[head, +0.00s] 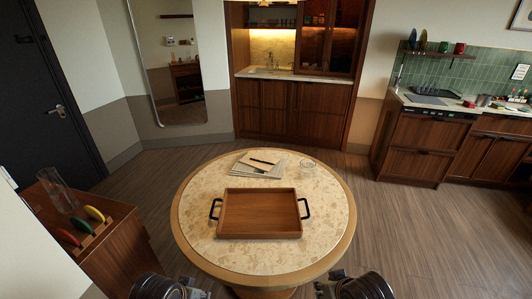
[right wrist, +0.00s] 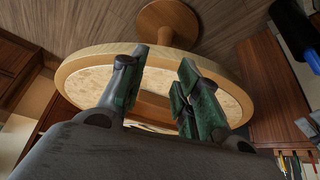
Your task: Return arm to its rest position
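My right gripper (right wrist: 163,62) fills the middle of the right wrist view. Its two greenish fingers are apart with nothing between them, and the round table (right wrist: 225,75) shows beyond them. In the head view the dark end of my right arm is at the bottom edge, right of centre, in front of the table (head: 190,215). The dark end of my left arm is at the bottom edge, left of centre. My left gripper's fingers are too cut off to read. Both arm ends appear clear of the wooden tray (head: 258,213), which lies empty on the table.
A stack of papers or booklets (head: 258,172) and a glass dish (head: 308,165) lie behind the tray. A wooden cabinet (head: 115,255) with a glass vase (head: 57,190) and coloured items stands at left. Counters line the back and right. Floor (head: 400,220) is free right of the table.

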